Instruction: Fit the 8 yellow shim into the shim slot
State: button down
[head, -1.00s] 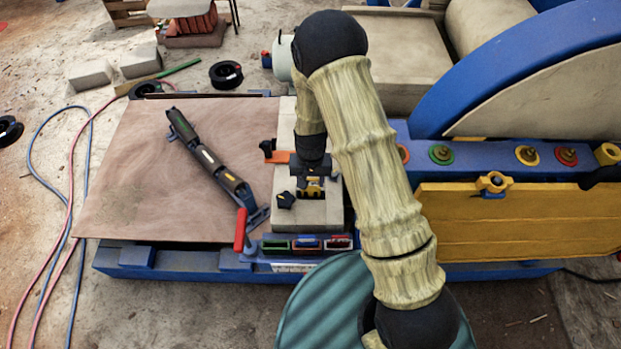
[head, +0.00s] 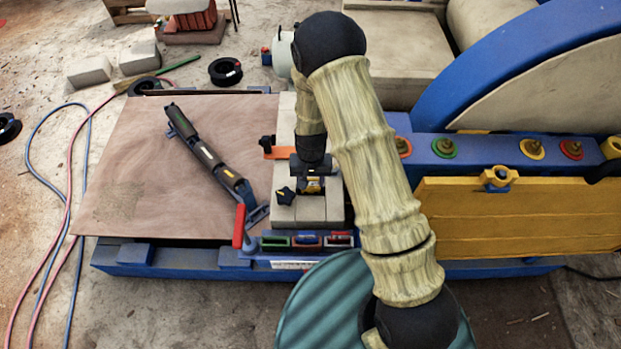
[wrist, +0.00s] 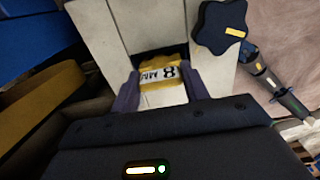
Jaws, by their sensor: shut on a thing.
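The yellow shim (wrist: 163,82), marked with a black 8, sits between the two fingers of my gripper (wrist: 162,92) in the wrist view. My gripper is shut on it. In the head view the shim (head: 313,186) is a small yellow patch below my gripper (head: 312,179), over the pale block (head: 312,211). A dark opening, apparently the shim slot (wrist: 158,53), shows at the shim's far edge between pale blocks. The shim's far edge meets or overlaps this opening; how deep it sits I cannot tell.
A black star knob (wrist: 220,28) stands close beside the slot. An orange clamp (head: 280,152) is behind it to the left. A jointed black bar (head: 208,157) lies on the brown board (head: 125,170).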

aim_at(311, 185)
jog(key=shift+f+b, duration=0.5)
jog(key=shift+f, duration=0.35)
jog(key=shift+f, duration=0.3)
jog(key=shift+f+b, duration=0.35)
jog(key=shift+b, duration=0.1)
jog(key=c, duration=0.6)
grip_release()
jog(key=shift+c, duration=0.2)
notch_tip(311, 185, up, 17)
jog(key=shift+r, duration=0.2)
jog(key=shift+f, duration=0.1)
dwell(0.6)
